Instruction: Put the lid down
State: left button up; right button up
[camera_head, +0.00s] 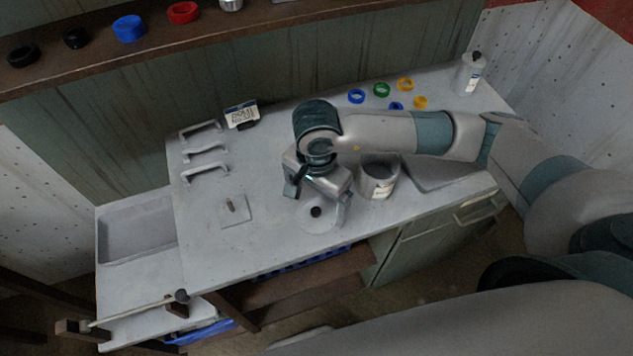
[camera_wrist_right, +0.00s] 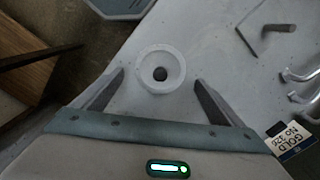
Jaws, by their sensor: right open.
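The lid is a pale round disc with a dark knob (camera_head: 316,212), lying flat on the light grey worktop near its front edge. It also shows in the right wrist view as a pale ring around a dark centre (camera_wrist_right: 160,73). My right gripper (camera_head: 317,204) is open, with its fingers pointing down over the lid. In the right wrist view the fingers stand apart on either side of the lid with nothing between them in their grip. A grey canister (camera_head: 380,180) with a label stands just right of the gripper, partly hidden by my arm. My left gripper is not in view.
Several metal handles (camera_head: 204,152) and a small plate with a peg (camera_head: 235,210) lie left on the worktop (camera_head: 265,235). A sign card (camera_head: 241,115) stands behind. Coloured rings (camera_head: 381,90) and a white bottle (camera_head: 470,75) are at the back right. A shallow tray (camera_head: 135,228) is far left.

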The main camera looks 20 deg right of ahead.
aim_at(317, 211)
notch_tip(317, 211, up, 9)
jog(key=b, duration=0.2)
jog(key=shift+b, duration=0.4)
jog(key=shift+s+f, duration=0.15)
jog(key=shift+f, duration=0.05)
dwell(0.4)
